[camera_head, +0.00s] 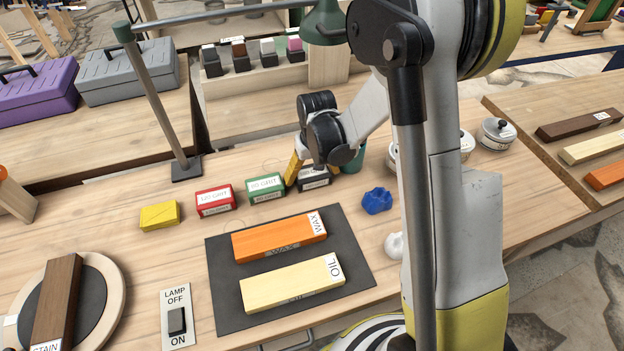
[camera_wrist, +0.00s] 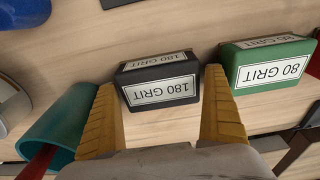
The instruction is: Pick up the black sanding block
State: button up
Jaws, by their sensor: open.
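The black sanding block (camera_head: 314,179) sits on the wooden bench at the right end of a row of blocks. In the wrist view the black block (camera_wrist: 160,80) shows its white "180 GRIT" label. My gripper (camera_wrist: 166,98) is open, with one yellow finger on each side of the block. The right finger stands in the narrow gap beside the green block (camera_wrist: 268,62). The left finger is close to the black block's left side. In the head view my gripper (camera_head: 305,172) partly covers the block. I cannot tell whether either finger touches it.
A teal cup (camera_wrist: 62,128) stands close to the left finger, with a red item in it. Red (camera_head: 215,200) and yellow (camera_head: 160,215) blocks continue the row. A dark mat (camera_head: 225,308) with two labelled bars lies in front. A blue lump (camera_head: 377,201) lies to the right.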

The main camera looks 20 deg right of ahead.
aim_at(312, 171)
jog(key=shift+r, duration=0.1)
jog(key=c, duration=1.1)
jog(key=shift+o, duration=0.2)
jog(key=shift+r, duration=0.1)
jog(key=shift+r, duration=0.35)
jog(key=r+p, duration=0.2)
jog(key=r, duration=0.2)
jog(key=shift+s+p, duration=0.2)
jog(key=shift+p, duration=0.1)
jog(key=s+d+r+p, duration=0.1)
jog(key=s+r, duration=0.1)
jog(key=s, duration=0.1)
jog(key=s+d+r+p, duration=0.1)
jog(key=s+r, duration=0.1)
jog(key=s, duration=0.2)
jog(key=s+d+r+p, duration=0.1)
jog(key=s+d+r, duration=0.1)
jog(key=s, duration=0.1)
jog(key=shift+s+d, duration=0.1)
jog(key=shift+s, duration=0.2)
jog(key=shift+o, duration=1.1)
jog(key=shift+c, duration=0.9)
